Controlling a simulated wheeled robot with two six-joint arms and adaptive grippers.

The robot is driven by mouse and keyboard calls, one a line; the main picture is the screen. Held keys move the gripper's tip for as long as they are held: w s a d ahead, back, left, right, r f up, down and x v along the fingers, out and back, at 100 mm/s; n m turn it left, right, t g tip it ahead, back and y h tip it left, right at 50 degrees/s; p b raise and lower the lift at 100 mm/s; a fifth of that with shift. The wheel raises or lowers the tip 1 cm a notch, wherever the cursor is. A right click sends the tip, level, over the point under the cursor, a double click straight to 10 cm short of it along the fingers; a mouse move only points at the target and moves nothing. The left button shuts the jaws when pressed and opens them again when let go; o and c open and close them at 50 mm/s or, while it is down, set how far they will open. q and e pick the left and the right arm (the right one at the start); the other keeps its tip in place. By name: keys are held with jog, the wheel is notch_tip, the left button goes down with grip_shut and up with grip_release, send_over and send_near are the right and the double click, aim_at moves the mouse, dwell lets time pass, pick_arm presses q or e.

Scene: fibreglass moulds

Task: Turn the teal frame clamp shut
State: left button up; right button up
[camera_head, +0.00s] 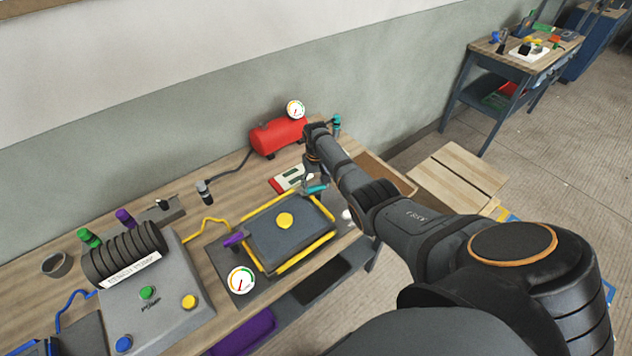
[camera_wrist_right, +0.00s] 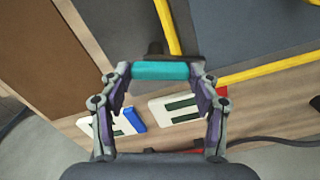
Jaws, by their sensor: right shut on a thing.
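The teal frame clamp (camera_head: 317,189) is at the far right corner of the yellow-edged mould frame (camera_head: 330,222) on the bench. In the right wrist view the teal clamp handle (camera_wrist_right: 160,71) lies crosswise between the fingers of my right gripper (camera_wrist_right: 160,82). The right gripper, also in the head view (camera_head: 314,180), is shut on this handle. A dark clamp base (camera_wrist_right: 155,50) shows just behind the handle. The purple clamp (camera_head: 234,240) is at the frame's left side. My left gripper is not in view.
A red tank (camera_head: 279,137) with a gauge stands behind the frame. A red and white device (camera_head: 288,178) lies close to my right gripper. A grey pump box (camera_head: 155,290) stands left. A wooden crate (camera_head: 458,176) is beyond the bench's right end.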

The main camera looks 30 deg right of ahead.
jog(key=shift+r+n+p, duration=0.1)
jog(key=shift+n+p, duration=0.25)
jog(key=shift+n, duration=1.55)
jog(key=o, duration=1.1)
jog(key=shift+s, duration=0.1)
jog(key=shift+o, duration=0.2)
notch_tip(320, 180, up, 12)
